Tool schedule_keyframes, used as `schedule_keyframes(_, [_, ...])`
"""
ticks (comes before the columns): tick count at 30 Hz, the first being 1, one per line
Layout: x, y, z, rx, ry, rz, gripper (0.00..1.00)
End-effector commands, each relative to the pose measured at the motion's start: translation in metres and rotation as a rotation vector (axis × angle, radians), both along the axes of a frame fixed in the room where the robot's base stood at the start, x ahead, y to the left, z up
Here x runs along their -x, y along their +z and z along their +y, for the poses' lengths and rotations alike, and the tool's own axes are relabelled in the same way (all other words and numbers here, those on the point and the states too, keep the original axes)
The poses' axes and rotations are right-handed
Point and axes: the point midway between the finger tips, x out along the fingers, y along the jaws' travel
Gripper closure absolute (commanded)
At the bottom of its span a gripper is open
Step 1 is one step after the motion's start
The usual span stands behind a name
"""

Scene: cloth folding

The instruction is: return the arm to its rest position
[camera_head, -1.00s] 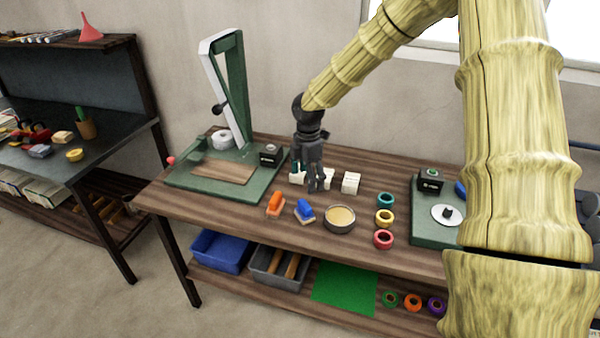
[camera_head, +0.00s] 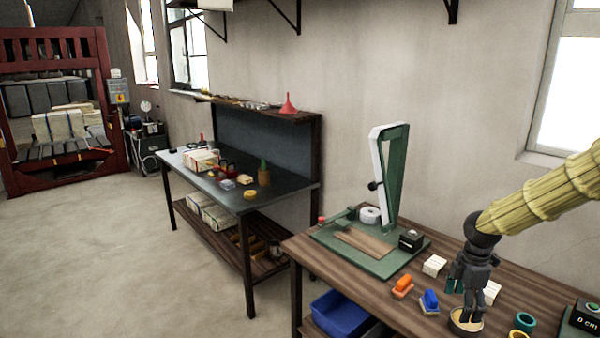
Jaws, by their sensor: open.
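My gripper (camera_head: 468,312) hangs fingers down over the front right of the wooden workbench (camera_head: 385,312). Its fingertips show against a small round tin (camera_head: 458,325); I cannot tell whether they touch it. The fingers look slightly apart, with nothing seen between them. My yellow, bamboo-like arm enters from the right edge of the picture. No cloth shows in the gripper.
A green press (camera_head: 390,180) stands upright behind. A dark table (camera_head: 228,188) is further left; open floor (camera_head: 90,260) lies at the left.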

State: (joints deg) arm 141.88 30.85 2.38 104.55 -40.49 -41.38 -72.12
Motion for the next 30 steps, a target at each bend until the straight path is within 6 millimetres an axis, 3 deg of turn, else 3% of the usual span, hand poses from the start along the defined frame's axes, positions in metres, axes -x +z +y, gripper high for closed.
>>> schedule_keyframes(2, [0.001, 0.001, -0.001, -0.001, -0.003, -0.001, 0.18])
schedule_keyframes(11, [0.024, -0.044, 0.022, -0.041, -0.121, 0.007, 0.18])
schedule_keyframes(20, [0.056, -0.107, 0.072, -0.093, -0.294, 0.026, 0.18])
schedule_keyframes(23, [0.078, -0.14, 0.097, -0.115, -0.391, 0.041, 0.18])
schedule_keyframes(30, [0.153, -0.22, 0.153, -0.146, -0.707, 0.078, 0.18])
